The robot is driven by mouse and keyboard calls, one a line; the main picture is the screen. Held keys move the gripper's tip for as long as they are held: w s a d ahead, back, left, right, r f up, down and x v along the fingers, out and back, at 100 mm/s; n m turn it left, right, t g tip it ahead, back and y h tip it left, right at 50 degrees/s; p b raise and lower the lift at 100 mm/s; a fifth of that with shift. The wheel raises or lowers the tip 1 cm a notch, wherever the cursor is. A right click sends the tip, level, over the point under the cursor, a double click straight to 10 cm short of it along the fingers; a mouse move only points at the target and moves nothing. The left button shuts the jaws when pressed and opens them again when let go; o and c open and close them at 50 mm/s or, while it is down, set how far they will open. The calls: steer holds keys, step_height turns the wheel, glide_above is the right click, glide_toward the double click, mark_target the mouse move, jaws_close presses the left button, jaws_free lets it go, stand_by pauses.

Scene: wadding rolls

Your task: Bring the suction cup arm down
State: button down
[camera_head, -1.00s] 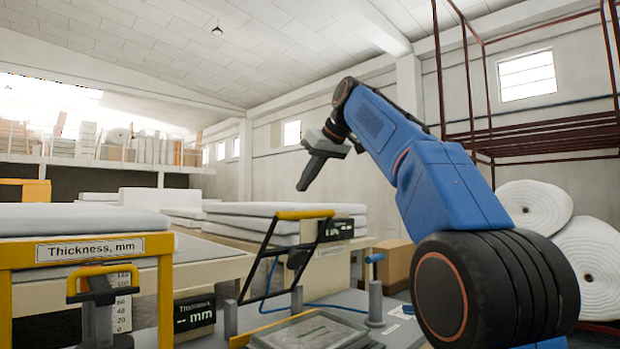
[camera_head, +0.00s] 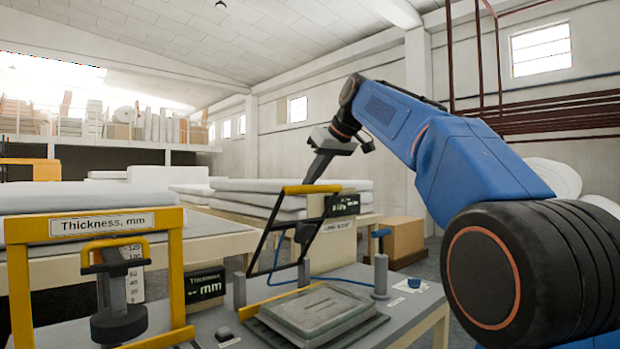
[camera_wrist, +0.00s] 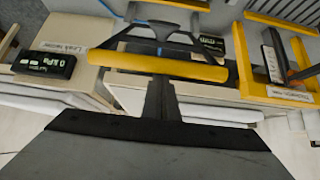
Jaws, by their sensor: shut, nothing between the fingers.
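The suction cup arm (camera_head: 268,233) is a black lever frame with a yellow handle bar (camera_head: 313,189) across its top. It stands raised and tilted over the worktable, above a grey framed plate (camera_head: 318,310). My gripper (camera_head: 309,181) is shut and empty, pointing down, with its tip right at the yellow bar in the head view. The wrist view shows the yellow bar (camera_wrist: 130,63) crossing just past the tip of my gripper (camera_wrist: 160,82). I cannot tell whether they touch. Part of the black frame shows beyond the bar.
At the left stands a yellow frame labelled Thickness (camera_head: 35,229) with a black-based gauge (camera_head: 118,320). Displays (camera_head: 205,284) and a grey post (camera_head: 381,270) stand near the lever. White wadding sheets (camera_head: 265,200) lie behind it. A cardboard box (camera_head: 404,238) is at the right.

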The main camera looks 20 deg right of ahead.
steer(key=shift+s+d+f, duration=0.2)
steer(key=shift+s+f, duration=0.15)
steer(key=shift+s, duration=0.25)
steer(key=s+d+f+t+y, duration=0.1)
steer(key=s+d+f+t, duration=0.15)
steer(key=s+f, duration=0.3)
steer(key=s+d+f+t+y, duration=0.1)
steer(key=s+f+t, duration=0.2)
steer(key=s+f, duration=0.35)
steer(key=f, duration=0.5)
steer(key=s+d+f, duration=0.1)
steer(key=f, duration=0.5)
steer(key=s+f, duration=0.1)
steer(key=f, duration=0.5)
steer(key=shift+s+d, duration=0.35)
steer(key=shift+s, duration=0.05)
step_height(320, 180, up, 6)
steer(key=r, duration=0.1)
steer(key=s+d+f, duration=0.1)
steer(key=s+d, duration=0.2)
steer(key=s, duration=0.5)
steer(key=shift+s+f, duration=0.15)
steer(key=shift+f, duration=0.25)
